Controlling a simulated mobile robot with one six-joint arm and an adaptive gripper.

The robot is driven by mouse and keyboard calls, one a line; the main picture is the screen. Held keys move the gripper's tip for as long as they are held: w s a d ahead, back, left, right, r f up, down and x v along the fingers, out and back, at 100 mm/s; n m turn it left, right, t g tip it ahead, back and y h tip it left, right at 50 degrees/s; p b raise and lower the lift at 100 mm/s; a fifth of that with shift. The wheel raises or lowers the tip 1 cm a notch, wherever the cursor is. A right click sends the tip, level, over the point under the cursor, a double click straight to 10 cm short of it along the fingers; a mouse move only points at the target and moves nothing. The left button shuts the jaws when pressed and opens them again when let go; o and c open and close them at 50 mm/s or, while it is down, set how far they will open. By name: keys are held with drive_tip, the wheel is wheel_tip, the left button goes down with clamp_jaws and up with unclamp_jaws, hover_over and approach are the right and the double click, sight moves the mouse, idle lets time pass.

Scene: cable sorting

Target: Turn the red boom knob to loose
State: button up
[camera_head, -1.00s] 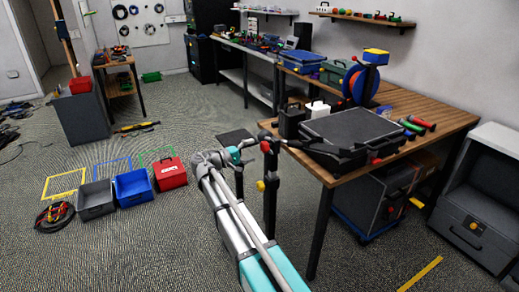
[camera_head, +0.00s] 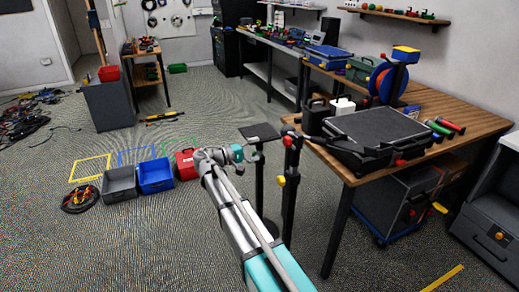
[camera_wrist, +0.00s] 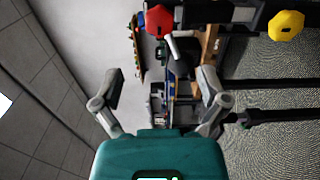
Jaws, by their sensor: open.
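The red boom knob (camera_head: 287,141) is near the top of a dark upright stand (camera_head: 290,200) beside the table's front left corner. A yellow knob (camera_head: 281,181) is lower on the same stand. In the wrist view the red knob (camera_wrist: 158,22) is at the top, beyond the fingertips, with a grey lever-like piece below it. The yellow knob (camera_wrist: 286,25) is at the upper right. My gripper (camera_wrist: 162,78) is open and empty, its two fingers spread apart. In the head view its teal body is left of the red knob; the fingertips are hard to make out.
A dark flat plate (camera_head: 260,132) on a post stands between my gripper and the stand. The wooden table (camera_head: 440,160) with a black case (camera_head: 375,130) is to the right. Grey (camera_head: 119,195), blue (camera_head: 156,188) and red boxes sit left on open floor.

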sight(285, 143)
drive_tip(key=shift+s, duration=0.1)
drive_tip(key=m, duration=0.3)
drive_tip(key=s+m+t, duration=0.1)
drive_tip(key=m, duration=0.1)
drive_tip(key=s+a+m+t+y, duration=0.1)
drive_tip(key=m, duration=0.2)
drive_tip(key=shift+s+a+m, duration=0.1)
drive_tip(key=shift+s+m, duration=0.15)
drive_tip(key=shift+m, duration=0.05)
idle(0.3)
drive_tip(key=x, duration=1.3)
drive_tip(key=shift+w+d, duration=0.2)
drive_tip(key=shift+d, duration=0.15)
